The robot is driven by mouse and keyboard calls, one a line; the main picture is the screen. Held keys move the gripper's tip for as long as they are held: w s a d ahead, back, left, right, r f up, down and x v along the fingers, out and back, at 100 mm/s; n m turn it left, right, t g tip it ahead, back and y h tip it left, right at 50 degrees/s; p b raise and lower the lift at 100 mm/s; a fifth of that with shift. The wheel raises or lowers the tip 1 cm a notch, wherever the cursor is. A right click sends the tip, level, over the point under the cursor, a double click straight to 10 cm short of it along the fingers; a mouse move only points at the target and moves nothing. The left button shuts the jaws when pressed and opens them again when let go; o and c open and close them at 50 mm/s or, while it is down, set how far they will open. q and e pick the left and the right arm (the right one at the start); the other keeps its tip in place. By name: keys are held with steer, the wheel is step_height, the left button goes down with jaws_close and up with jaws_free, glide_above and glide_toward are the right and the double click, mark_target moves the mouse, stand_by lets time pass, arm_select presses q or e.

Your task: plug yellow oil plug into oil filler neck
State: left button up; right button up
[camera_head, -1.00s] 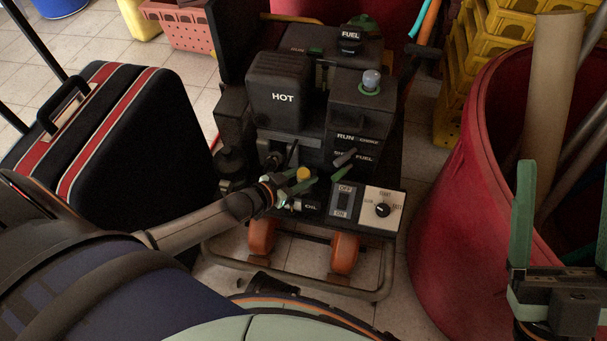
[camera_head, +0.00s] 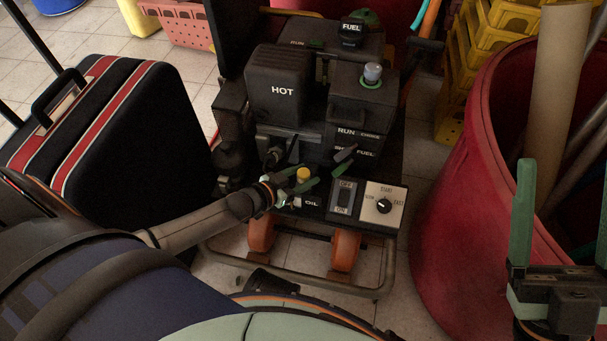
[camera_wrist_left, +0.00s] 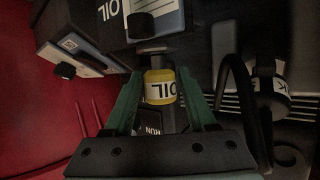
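The yellow oil plug (camera_head: 303,174) sits between the green fingers of my left gripper (camera_head: 297,181), low at the front of the dark machine. The left wrist view shows the plug (camera_wrist_left: 160,87) with its OIL label and the fingers (camera_wrist_left: 161,95) close on both sides, shut on it. A dark neck (camera_wrist_left: 151,48), apparently the oil filler neck, lies just beyond the plug beside a plate marked OIL. I cannot tell whether the plug touches or enters it. The fingers partly hide this area in the head view. My right gripper (camera_head: 560,225) is open and empty at the right edge.
A black suitcase (camera_head: 150,150) stands left. A red bin (camera_head: 465,180) with tubes stands right, yellow crates behind it.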

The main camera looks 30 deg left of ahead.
arm_select(q)
steer(key=shift+o, duration=1.4)
steer(key=p+v, duration=0.6)
steer(key=v, duration=0.6)
steer(key=shift+s+r, duration=0.2)
